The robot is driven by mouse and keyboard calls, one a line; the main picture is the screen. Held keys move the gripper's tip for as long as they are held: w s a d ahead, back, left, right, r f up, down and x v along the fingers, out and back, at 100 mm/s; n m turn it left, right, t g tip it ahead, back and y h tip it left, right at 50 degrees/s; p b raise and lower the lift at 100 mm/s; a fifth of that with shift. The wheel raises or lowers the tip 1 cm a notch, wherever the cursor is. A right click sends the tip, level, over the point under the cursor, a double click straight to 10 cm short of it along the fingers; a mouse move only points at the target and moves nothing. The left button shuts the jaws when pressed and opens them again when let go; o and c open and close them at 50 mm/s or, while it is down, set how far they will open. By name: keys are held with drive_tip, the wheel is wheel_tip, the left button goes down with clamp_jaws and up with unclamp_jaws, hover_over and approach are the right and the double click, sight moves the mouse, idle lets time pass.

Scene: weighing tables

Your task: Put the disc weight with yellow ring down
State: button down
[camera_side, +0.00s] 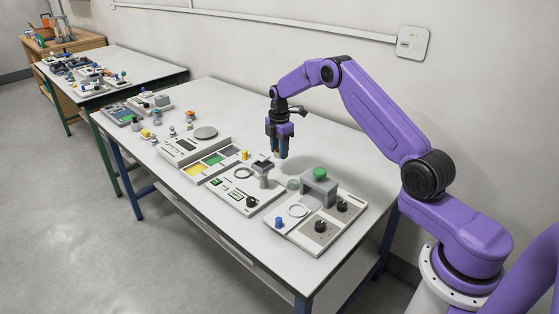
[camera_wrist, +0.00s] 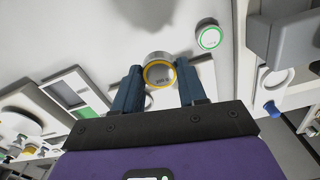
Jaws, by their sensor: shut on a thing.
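The disc weight with yellow ring (camera_wrist: 158,72) is a grey metal disc with a yellow band round its marked face. In the wrist view it sits between the fingertips of my gripper (camera_wrist: 160,82), which is shut on it. In the side view my gripper (camera_side: 281,152) points down over the white table (camera_side: 235,105), seemingly a little above it. The weight is too hidden by the fingers to make out there. A similar disc weight with a green ring (camera_wrist: 209,38) lies apart from it, to the right in the wrist view.

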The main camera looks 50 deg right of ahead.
drive_tip(key=shift+r, duration=0.6)
drive_tip(key=s+a+r+m, duration=0.4)
drive_tip(key=s+r+m, duration=0.3)
drive_tip(key=s+m, duration=0.1)
drive_tip(key=m, duration=1)
hover_over(297, 211)
wheel_tip(297, 211, down, 4)
wheel_tip(297, 211, down, 3)
drive_tip(key=shift+s+f, duration=0.1)
drive_tip(key=shift+f, duration=2.4)
drive_tip(key=shift+f, duration=0.6)
